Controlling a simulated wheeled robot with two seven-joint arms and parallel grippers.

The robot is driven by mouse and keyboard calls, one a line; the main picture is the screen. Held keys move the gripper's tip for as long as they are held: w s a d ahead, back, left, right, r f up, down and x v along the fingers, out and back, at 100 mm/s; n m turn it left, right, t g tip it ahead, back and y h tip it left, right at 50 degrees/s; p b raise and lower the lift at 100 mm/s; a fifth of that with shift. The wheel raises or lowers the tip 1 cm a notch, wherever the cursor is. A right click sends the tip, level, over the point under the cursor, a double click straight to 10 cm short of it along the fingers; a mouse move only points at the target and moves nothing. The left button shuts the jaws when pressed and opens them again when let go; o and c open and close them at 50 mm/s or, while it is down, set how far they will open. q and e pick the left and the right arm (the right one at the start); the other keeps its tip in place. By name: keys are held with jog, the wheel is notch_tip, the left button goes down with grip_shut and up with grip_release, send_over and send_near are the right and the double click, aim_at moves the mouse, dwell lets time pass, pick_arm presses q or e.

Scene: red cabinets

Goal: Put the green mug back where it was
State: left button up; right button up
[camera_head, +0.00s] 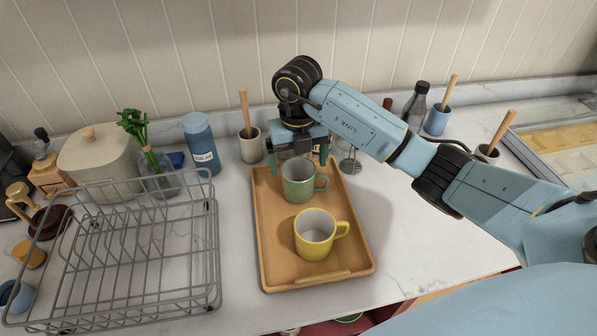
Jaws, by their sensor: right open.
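The green mug (298,188) stands upright on the far half of a wooden tray (275,276), with its handle to the right. A yellow mug (314,240) stands upright on the near half of the same tray, also with its handle to the right. My right gripper (297,158) points down just behind and above the green mug, with one finger on each side. It is open, and I cannot tell whether its fingers touch the mug. My left gripper is not in view.
A wire dish rack (135,255) stands left of the tray. Behind it are a lidded cream pot (100,165), a vase with green stems (155,175) and a blue bottle (201,145). Utensil cups stand along the wall. The counter right of the tray (420,250) is clear.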

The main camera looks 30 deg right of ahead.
notch_tip(320, 180, up, 7)
jog(key=shift+r, duration=0.2)
dwell(0.5)
